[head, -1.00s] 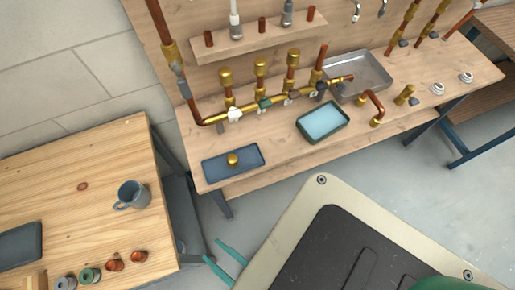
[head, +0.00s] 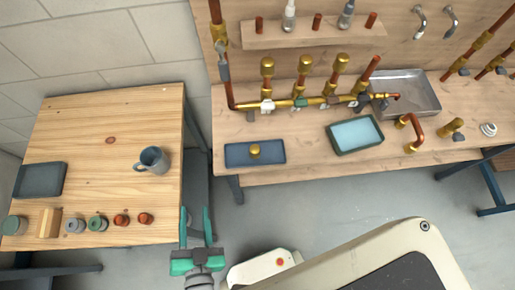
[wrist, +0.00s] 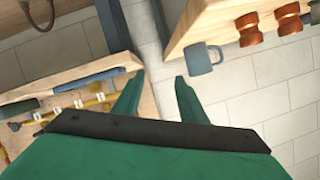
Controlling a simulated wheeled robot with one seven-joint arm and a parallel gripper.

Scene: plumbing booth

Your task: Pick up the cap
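A small brass cap (head: 254,150) sits on a flat blue tray (head: 233,159) near the front left edge of the wooden workbench. My gripper (head: 196,214) is open and empty. In the head view it hangs in front of the gap between the workbench and the left table, below and left of the tray and apart from the cap. In the wrist view the two green fingers (wrist: 158,85) are spread with nothing between them. I cannot clearly make out the cap in the wrist view.
The workbench (head: 300,172) carries a brass-and-copper pipe run (head: 285,104), a green-rimmed tray (head: 355,135) and a metal basin (head: 410,93). The left table (head: 85,185) holds a mug (head: 153,160), a dark tray (head: 40,180) and several small fittings along its front edge.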

